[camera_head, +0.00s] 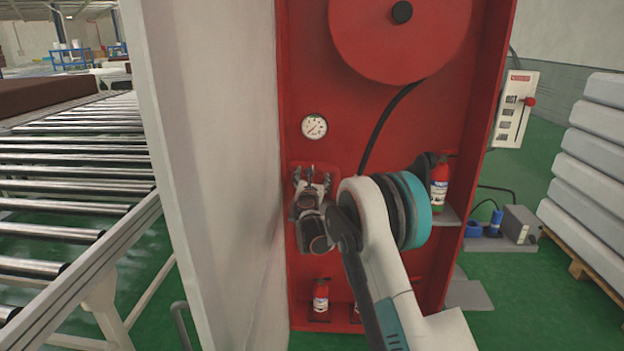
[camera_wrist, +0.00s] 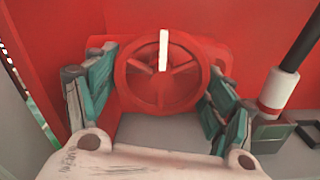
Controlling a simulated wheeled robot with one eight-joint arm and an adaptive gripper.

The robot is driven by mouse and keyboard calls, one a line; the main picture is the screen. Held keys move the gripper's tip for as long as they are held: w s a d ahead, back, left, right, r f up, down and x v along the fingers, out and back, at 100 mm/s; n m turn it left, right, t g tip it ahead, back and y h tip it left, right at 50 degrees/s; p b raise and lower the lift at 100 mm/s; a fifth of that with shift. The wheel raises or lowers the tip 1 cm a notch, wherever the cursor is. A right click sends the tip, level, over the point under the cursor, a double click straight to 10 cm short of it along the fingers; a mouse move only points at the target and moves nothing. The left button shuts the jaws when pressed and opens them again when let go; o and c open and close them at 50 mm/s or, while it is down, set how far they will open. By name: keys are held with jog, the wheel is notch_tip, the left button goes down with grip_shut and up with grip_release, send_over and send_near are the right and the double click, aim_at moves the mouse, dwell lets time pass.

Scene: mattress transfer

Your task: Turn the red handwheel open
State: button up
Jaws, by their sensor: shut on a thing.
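The red handwheel (camera_wrist: 156,98) shows face-on in the wrist view, with spokes and a white mark that stands near the top of its rim. My gripper (camera_wrist: 158,95) has one finger at the left side of the wheel and one at the right, closed on its rim. In the head view my gripper (camera_head: 312,180) is at the red cabinet's lower left, below the gauge, and hides most of the wheel. The red cabinet (camera_head: 340,80) stands open.
A white pressure gauge (camera_head: 314,126) and a red hose reel (camera_head: 400,35) sit above. The white cabinet door (camera_head: 215,120) is close on the left. Fire extinguishers (camera_head: 439,185) stand right and below (camera_head: 320,298). A black hose (camera_head: 385,125) runs down behind my arm.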

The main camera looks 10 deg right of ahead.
jog(key=m+p, duration=0.1)
jog(key=m, duration=0.2)
jog(key=shift+a+r+m, duration=0.1)
jog(key=shift+r+m, duration=0.05)
jog(key=shift+m, duration=0.15)
jog(key=m, duration=0.3)
jog(key=shift+m+p, duration=0.3)
jog(key=shift+p, duration=0.05)
jog(key=m, duration=0.3)
jog(key=m+p, duration=0.1)
jog(key=m, duration=0.2)
jog(key=shift+a+r, duration=0.1)
jog(key=shift+r, duration=0.1)
jog(key=m, duration=0.5)
jog(key=shift+r+m, duration=0.1)
jog(key=shift+m, duration=0.3)
jog(key=m, duration=0.4)
jog(key=shift+r+p, duration=0.1)
jog(key=shift+p, duration=0.25)
jog(key=shift+m, duration=0.3)
jog(key=o, duration=1)
jog(key=shift+o, duration=0.2)
